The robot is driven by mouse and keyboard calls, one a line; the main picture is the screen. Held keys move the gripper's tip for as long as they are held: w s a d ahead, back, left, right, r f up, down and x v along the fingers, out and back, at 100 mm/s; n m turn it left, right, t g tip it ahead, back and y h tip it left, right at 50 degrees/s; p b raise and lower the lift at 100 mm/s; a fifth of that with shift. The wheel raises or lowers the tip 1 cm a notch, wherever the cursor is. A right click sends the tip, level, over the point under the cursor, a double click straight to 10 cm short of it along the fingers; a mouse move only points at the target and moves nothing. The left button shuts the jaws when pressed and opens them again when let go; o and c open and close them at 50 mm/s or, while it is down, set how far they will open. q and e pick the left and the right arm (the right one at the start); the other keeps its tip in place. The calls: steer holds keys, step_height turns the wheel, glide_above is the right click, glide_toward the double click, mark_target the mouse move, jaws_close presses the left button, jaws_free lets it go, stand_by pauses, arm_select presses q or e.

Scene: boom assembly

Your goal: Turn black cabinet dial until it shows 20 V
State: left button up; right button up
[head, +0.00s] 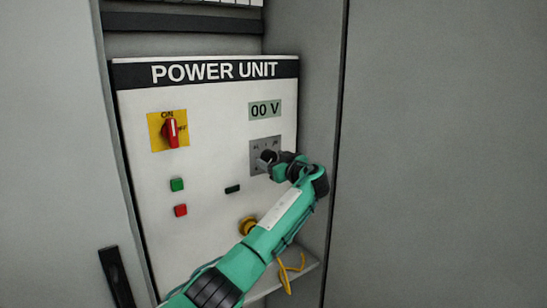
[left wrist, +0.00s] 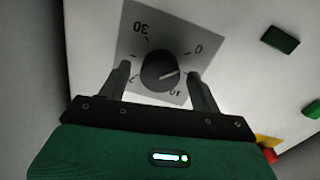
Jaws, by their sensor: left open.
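The black dial (left wrist: 160,71) sits on a grey scale plate (left wrist: 133,32) with marks 0, 10 and 30; another mark is partly hidden by a finger. Its white pointer line points to the right, between 0 and 10 in the left wrist view. The display (head: 265,110) above it reads 00 V. My left gripper (left wrist: 159,70) is open, one finger on each side of the dial, with gaps showing. In the head view the left gripper (head: 277,162) is at the dial and partly covers the plate (head: 256,146). My right gripper is out of view.
The grey cabinet wall (head: 315,100) stands close to the right of the dial.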

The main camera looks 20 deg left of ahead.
arm_select(q)
steer(key=shift+a, duration=0.1)
steer(key=c, duration=1)
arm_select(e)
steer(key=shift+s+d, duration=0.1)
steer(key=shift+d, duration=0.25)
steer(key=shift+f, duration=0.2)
